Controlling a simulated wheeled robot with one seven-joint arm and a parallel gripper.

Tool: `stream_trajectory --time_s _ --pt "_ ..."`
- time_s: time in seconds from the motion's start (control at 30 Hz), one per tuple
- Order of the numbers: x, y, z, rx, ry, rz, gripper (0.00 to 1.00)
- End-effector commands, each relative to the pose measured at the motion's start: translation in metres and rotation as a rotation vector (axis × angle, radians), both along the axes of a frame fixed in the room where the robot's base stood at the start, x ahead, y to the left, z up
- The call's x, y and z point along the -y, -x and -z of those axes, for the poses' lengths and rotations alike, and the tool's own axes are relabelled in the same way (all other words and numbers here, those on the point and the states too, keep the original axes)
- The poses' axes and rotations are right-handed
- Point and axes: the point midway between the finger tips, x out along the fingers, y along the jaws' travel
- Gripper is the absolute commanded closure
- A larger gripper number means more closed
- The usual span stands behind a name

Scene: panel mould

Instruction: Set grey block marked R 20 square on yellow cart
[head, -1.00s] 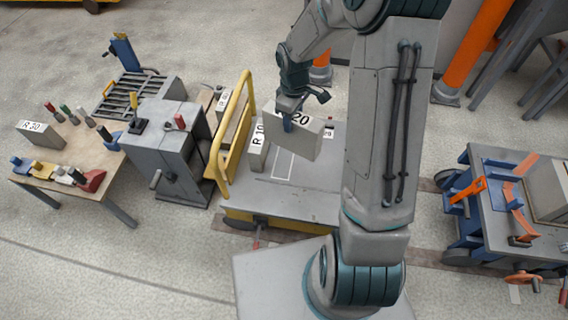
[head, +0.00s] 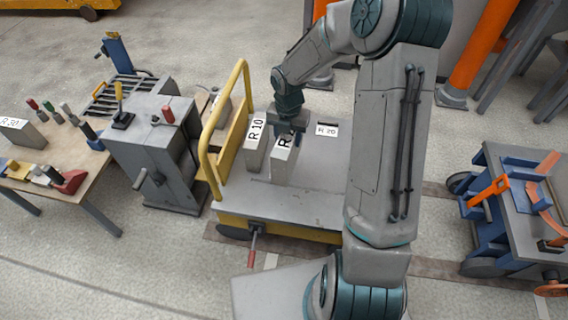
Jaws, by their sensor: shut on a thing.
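The yellow cart (head: 285,229) has a grey deck and a yellow rail at its left. My gripper (head: 288,138) is shut on the top of the grey block marked R 20 (head: 284,168); only the "R" of its label shows. The block is upright over the left part of the deck, roughly parallel to the grey block marked R 10 (head: 254,148), with a narrow gap between them. I cannot tell whether its base touches the deck. The white outline on the deck is hidden, apparently by the block.
A flat R 20 label (head: 327,129) lies on the deck behind the held block. The deck's right front is clear, partly covered by my arm. A grey machine (head: 160,150) and a table with an R 30 block (head: 22,132) stand left; a blue cart (head: 520,190) stands right.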

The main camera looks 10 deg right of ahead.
Motion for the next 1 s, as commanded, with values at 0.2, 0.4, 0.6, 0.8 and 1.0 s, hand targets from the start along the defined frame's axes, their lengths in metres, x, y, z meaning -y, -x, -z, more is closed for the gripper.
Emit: stream_trajectory --time_s 0.2,0.4,0.6,0.8,1.0 --pt "-0.001 -0.006 0.012 0.003 -0.002 -0.118 1.0" --pt "0.002 -0.036 0.033 0.004 -0.003 -0.127 1.0" --pt "0.007 -0.074 0.056 0.003 -0.002 -0.125 1.0" --pt "0.011 -0.105 0.073 0.004 -0.001 -0.125 1.0" --pt "0.012 -0.117 0.079 0.004 -0.001 -0.126 1.0"
